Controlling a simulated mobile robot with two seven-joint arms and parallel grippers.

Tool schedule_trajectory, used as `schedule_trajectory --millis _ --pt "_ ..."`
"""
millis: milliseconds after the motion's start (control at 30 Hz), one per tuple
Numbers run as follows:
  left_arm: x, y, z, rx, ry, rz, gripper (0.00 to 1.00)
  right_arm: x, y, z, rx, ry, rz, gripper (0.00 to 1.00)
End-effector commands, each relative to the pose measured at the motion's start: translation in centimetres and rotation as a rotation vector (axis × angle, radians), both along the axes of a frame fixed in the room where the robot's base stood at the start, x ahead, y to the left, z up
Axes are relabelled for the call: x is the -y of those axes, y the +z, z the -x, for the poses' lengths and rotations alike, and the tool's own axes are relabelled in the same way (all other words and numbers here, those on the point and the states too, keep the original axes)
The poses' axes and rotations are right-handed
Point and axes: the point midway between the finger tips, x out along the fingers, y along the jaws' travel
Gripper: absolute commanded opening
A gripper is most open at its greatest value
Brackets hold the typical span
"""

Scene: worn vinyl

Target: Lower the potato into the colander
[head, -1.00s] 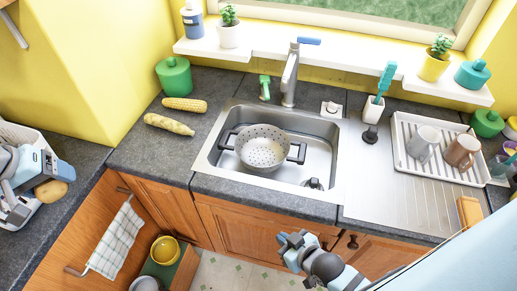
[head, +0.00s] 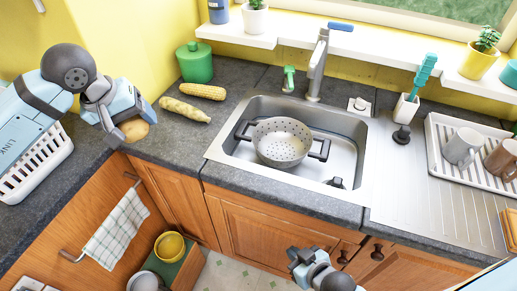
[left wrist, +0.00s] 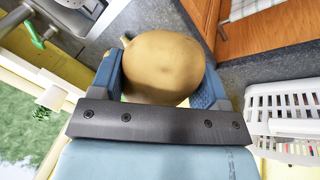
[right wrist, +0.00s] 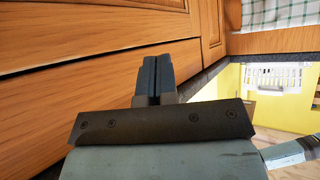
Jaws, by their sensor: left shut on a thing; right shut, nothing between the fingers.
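The potato (head: 134,129) is tan and round. My left gripper (left wrist: 163,85) is shut on it, with one blue finger on each side in the left wrist view, where the potato (left wrist: 162,65) shows large. In the head view the left gripper (head: 128,122) holds it by the counter's front edge, left of the sink. The grey colander (head: 282,142), with holes and two dark handles, sits upright in the sink, to the right of the potato and apart from it. My right gripper (right wrist: 152,75) is shut and empty, low in front of the wooden cabinets.
The steel sink (head: 350,180) has a faucet (head: 318,65) behind it. A white basket (head: 40,165) is at far left. A dish rack (head: 440,135) with mugs is at right.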

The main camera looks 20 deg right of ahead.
Motion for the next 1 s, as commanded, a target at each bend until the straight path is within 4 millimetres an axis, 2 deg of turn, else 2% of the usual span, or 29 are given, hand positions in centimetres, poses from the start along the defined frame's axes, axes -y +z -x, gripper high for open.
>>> schedule_trajectory --millis 33,300,600,1000 --pt "1.1 -0.8 -0.3 0.002 -0.004 0.0 0.42 0.1 -1.4 0.0 -0.006 -0.002 -0.002 0.0" --pt "6.1 -2.3 -1.6 0.001 -0.002 0.0 0.42 -0.1 -3.8 -0.3 -0.033 -0.018 -0.024 0.0" --pt "11.6 -4.3 -3.1 0.0 -0.001 0.0 0.42 -0.6 -5.9 -0.9 -0.048 -0.03 -0.051 0.0" --pt "18.6 -7.5 -5.1 0.001 -0.001 0.0 0.42 -1.3 -7.0 -1.2 0.005 -0.008 -0.042 0.0"
